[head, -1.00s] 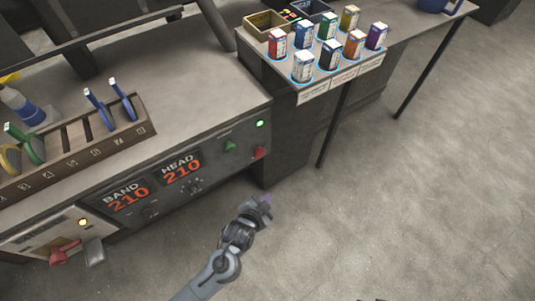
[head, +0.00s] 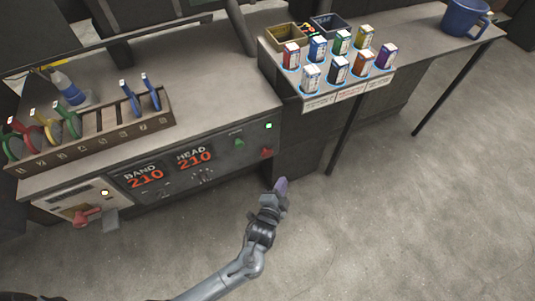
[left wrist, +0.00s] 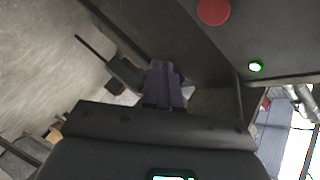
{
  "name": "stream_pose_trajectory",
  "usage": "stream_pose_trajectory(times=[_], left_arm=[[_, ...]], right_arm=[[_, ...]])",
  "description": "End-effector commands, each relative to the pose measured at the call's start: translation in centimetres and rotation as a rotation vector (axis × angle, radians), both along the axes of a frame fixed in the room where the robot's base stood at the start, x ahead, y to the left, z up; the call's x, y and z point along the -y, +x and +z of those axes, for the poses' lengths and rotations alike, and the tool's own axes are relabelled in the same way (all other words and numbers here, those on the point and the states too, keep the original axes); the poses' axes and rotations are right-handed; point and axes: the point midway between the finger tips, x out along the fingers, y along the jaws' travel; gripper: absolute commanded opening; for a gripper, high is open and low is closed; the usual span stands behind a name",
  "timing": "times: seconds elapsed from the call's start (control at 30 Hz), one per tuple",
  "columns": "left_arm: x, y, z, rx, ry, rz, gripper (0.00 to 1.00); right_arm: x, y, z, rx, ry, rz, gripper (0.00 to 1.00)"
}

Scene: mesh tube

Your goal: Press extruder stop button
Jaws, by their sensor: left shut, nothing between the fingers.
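The extruder (head: 220,160) has a front panel with a red button (head: 266,153) at its right end, which I take for the stop button. A green button (head: 239,143) sits to its left and a lit green lamp (head: 268,126) above it. In the left wrist view the red button (left wrist: 213,11) is at the top edge, with the green lamp (left wrist: 255,66) below right. My left gripper (head: 281,186) is shut and empty, below and slightly right of the red button, apart from it. Its closed fingers (left wrist: 163,84) show in the left wrist view. My right gripper is not in view.
A rack (head: 95,132) with coloured-handled tools stands on the machine top. A side table holds several coloured boxes (head: 339,68), two bins and a blue mug (head: 464,18). A red lever (head: 87,217) sticks out at the panel's lower left. The floor before the panel is clear.

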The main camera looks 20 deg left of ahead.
Motion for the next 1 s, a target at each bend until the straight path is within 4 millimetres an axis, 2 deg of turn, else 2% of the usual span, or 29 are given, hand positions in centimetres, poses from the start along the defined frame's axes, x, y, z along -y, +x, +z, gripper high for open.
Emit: stream_pose_trajectory(times=[0.27, 0.6, 1.0], left_arm=[[-1.5, 1.3, -0.2, 0.003, 0.0, 0.002, 0.0], [-4.7, 3.9, -0.3, 0.001, -0.001, 0.001, 0.0], [-6.6, 5.5, 0.1, 0.0, 0.0, 0.0, 0.0]], right_arm=[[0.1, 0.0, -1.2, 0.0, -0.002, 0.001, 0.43], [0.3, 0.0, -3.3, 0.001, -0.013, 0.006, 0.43], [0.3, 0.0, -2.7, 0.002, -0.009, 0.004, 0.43]])
